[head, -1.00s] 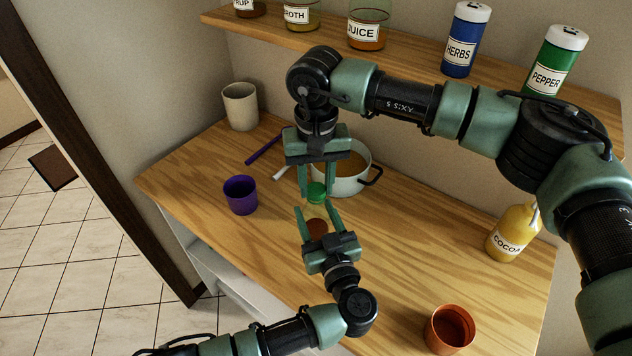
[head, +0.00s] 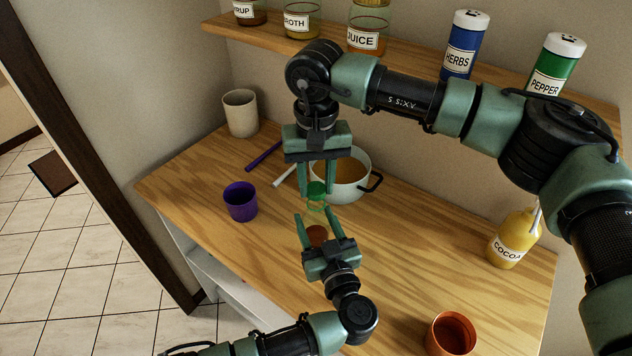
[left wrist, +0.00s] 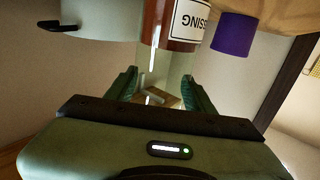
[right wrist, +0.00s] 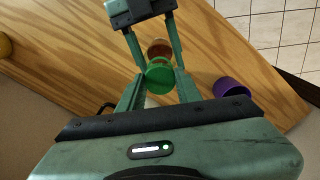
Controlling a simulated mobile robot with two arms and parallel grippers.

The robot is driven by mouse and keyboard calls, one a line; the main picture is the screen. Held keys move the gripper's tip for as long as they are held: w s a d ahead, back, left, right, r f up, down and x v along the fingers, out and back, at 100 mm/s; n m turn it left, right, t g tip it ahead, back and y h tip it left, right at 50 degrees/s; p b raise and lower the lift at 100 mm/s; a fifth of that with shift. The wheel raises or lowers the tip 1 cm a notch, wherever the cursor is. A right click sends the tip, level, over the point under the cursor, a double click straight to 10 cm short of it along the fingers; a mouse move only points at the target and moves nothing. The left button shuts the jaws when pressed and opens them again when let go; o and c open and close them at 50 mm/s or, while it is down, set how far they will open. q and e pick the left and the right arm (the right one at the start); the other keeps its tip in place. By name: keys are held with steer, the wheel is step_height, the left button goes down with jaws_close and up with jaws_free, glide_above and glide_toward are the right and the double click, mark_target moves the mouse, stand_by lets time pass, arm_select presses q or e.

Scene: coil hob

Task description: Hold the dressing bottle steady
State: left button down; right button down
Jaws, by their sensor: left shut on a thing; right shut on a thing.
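The dressing bottle (left wrist: 168,62) is clear glass with red-brown contents at its bottom and a white label, partly cut off in the left wrist view. It looks upright; its green cap (head: 316,190) is at the top. My left gripper (head: 312,217) is shut on the bottle's clear upper body from the front. My right gripper (head: 317,192) points down from above and is shut on the green cap, which also shows in the right wrist view (right wrist: 159,76). I cannot tell whether the cap still touches the neck.
A white pot (head: 345,188) of orange-brown contents stands close behind. A purple cup (head: 240,203) is to the left, a beige cup (head: 241,112) at the back. A cocoa bottle (head: 515,238) and an orange cup (head: 451,334) stand right. A shelf (head: 410,72) with jars runs above.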

mark_target(316, 188)
steer(key=shift+r, duration=2)
arm_select(q)
steer(key=shift+c, duration=2.3)
jaws_free()
